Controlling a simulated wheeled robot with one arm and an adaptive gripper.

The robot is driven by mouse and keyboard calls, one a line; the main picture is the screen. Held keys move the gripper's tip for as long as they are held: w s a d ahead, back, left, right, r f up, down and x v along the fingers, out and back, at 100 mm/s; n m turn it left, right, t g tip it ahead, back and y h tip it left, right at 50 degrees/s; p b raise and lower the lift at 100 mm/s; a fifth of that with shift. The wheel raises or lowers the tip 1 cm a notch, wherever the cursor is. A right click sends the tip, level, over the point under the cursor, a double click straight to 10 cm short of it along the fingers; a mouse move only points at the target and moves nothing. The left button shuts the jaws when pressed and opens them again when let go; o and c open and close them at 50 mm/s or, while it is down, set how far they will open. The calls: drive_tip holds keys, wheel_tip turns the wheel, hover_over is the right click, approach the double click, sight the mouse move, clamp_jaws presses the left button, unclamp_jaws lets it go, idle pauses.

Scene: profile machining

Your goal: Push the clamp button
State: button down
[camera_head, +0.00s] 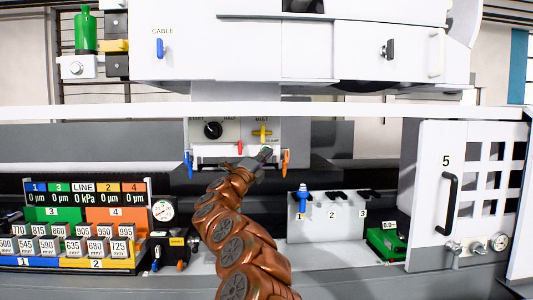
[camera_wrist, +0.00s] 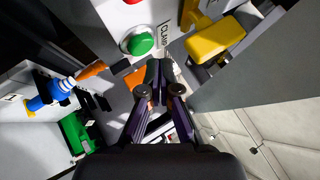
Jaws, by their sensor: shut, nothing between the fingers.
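The green round clamp button (camera_wrist: 139,43) sits in a pale ring on the panel in the wrist view, beside a label that reads "CLAM" in part. My gripper (camera_wrist: 158,70) is shut and empty; its fingertips are below and right of the button in that view, and I see a gap between them in the picture. In the head view my gripper (camera_head: 265,154) is at the lower right of the control panel (camera_head: 225,148). There it covers the button's area, so the button is not clear to see. I cannot tell the distance in depth.
A yellow handle (camera_wrist: 215,38) is close right of my gripper in the wrist view. An orange lever (camera_head: 286,161) and a blue lever (camera_head: 189,164) hang at the panel's ends. A black knob (camera_head: 213,130) is upper left. A white block (camera_head: 326,218) stands lower right.

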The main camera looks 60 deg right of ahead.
drive_tip(key=s+a+b, duration=0.1)
drive_tip(key=s+a, duration=0.1)
drive_tip(key=s+a+b, duration=0.1)
drive_tip(key=a+b, duration=0.1)
drive_tip(key=shift+s+a, duration=0.3)
drive_tip(key=shift+s, duration=0.1)
drive_tip(key=shift+w, duration=0.15)
idle(0.5)
